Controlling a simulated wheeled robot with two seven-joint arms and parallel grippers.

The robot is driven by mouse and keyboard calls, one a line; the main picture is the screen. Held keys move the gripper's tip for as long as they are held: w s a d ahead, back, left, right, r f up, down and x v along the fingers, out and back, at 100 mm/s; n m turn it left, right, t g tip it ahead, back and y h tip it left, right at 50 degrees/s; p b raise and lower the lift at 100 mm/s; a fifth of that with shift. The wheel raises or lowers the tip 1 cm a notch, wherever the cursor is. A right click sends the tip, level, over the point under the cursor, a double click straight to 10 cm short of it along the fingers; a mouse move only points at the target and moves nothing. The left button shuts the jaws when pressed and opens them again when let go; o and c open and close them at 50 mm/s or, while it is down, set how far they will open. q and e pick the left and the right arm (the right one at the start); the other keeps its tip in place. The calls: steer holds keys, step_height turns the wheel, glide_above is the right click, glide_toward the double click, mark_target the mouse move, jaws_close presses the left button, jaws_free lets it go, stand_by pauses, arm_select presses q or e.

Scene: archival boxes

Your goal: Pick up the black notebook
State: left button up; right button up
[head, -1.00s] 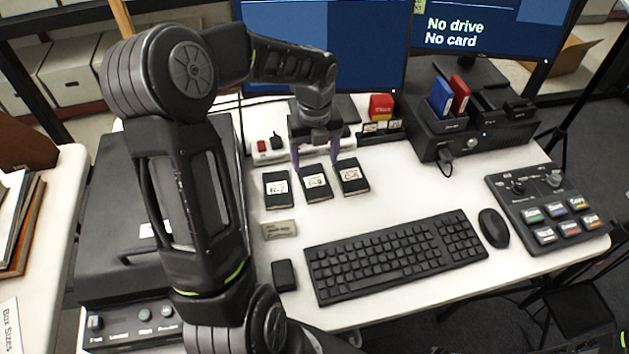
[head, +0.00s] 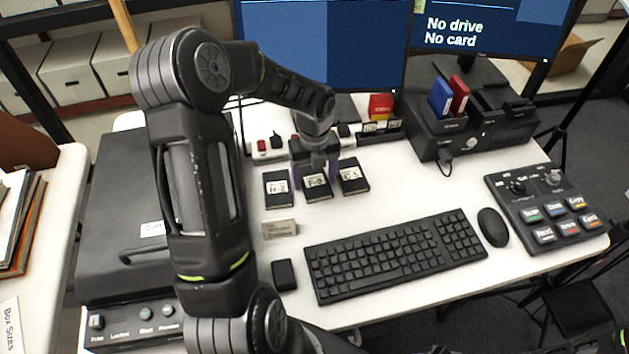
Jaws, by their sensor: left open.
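Three small black notebook-like items with white labels lie in a row on the white desk: a left one (head: 277,202), a middle one (head: 318,194) and a right one (head: 355,189). I cannot tell from their look alone which is the black notebook. My left gripper (head: 316,174) points down at the far edge of the middle item, its purple fingers apart on either side of it. The gripper hides part of that far edge, and whether the fingers touch it is unclear. My right gripper is out of view.
A keyboard (head: 398,255), mouse (head: 492,226) and button panel (head: 547,209) lie in front and right. A small black block (head: 284,275) and a beige tag (head: 279,229) lie nearer. Monitors stand behind, with a red box (head: 380,106). A black scanner-like case (head: 140,215) is left.

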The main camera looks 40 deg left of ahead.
mark_target(315, 180)
arm_select(q)
steer(key=shift+c, duration=0.2)
stand_by(0.4)
steer(key=c, duration=1.2)
steer(key=shift+o, duration=0.2)
steer(key=shift+r, duration=0.15)
step_height(315, 180, up, 10)
